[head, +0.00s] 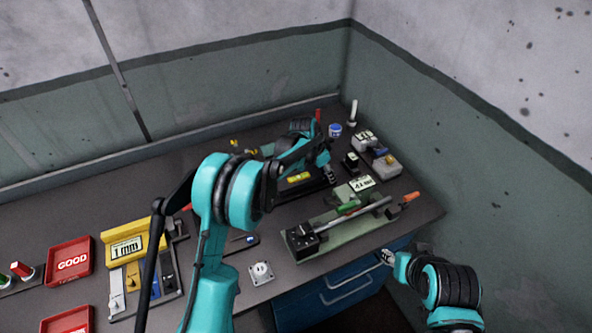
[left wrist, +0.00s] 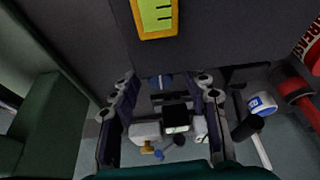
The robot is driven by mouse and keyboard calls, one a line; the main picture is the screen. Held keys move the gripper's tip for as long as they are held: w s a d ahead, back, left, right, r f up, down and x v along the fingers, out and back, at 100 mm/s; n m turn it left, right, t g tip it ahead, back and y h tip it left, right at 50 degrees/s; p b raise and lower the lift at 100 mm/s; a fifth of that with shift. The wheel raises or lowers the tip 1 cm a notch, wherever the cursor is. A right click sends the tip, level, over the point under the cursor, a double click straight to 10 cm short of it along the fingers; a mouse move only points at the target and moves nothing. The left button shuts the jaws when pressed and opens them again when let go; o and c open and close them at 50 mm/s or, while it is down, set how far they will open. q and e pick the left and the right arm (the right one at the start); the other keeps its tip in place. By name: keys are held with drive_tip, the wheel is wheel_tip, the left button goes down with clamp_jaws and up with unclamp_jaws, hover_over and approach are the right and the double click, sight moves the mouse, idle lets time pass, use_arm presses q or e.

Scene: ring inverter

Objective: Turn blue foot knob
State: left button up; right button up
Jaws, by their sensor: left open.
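In the left wrist view a small blue knob (left wrist: 160,82) shows at the edge of a dark plate (left wrist: 220,40) that bears a yellow-framed spirit level (left wrist: 157,15). The level also shows in the head view (head: 299,178). My left gripper (left wrist: 165,95) is open, with the blue knob between its fingertips in the picture; I cannot tell whether they touch it. In the head view my left gripper (head: 328,172) is at the plate's right end, and the blue knob there is hidden. My right gripper (head: 386,257) is by the bench's front edge; its jaws are too small to read.
Beyond the plate stand a blue-and-white round pot (head: 335,130), a white rod (head: 353,112) and small grey and black blocks (head: 385,166). A long green fixture with a rod (head: 345,225) lies in front. Red trays (head: 70,262) and a yellow gauge box (head: 130,243) are at left.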

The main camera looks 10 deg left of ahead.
use_arm(q)
drive_tip(key=m, duration=0.2)
drive_tip(key=shift+w+a+m+g+h, duration=0.1)
drive_tip(key=shift+m+g+h, duration=0.2)
drive_tip(key=shift+g, duration=0.1)
drive_tip(key=shift+m, duration=0.4)
drive_tip(key=p+v, duration=0.2)
drive_tip(key=v, duration=0.6)
drive_tip(key=shift+r, duration=0.2)
drive_tip(key=s+a+r+n+t+y, duration=0.1)
drive_tip(key=s+a+r+n, duration=0.2)
drive_tip(key=s, duration=0.6)
drive_tip(key=s+a+r+n+t+y, duration=0.1)
drive_tip(key=s+a+r+n, duration=0.3)
drive_tip(key=s+r, duration=0.4)
drive_tip(key=shift+s+a+t+b, duration=0.35)
drive_tip(key=shift+s+a, duration=0.15)
drive_tip(key=shift+a, duration=0.35)
use_arm(e)
drive_tip(key=shift+s+a+r, duration=0.3)
drive_tip(key=shift+s+r, duration=0.15)
drive_tip(key=shift+r, duration=0.2)
use_arm(q)
drive_tip(key=shift+r, duration=0.1)
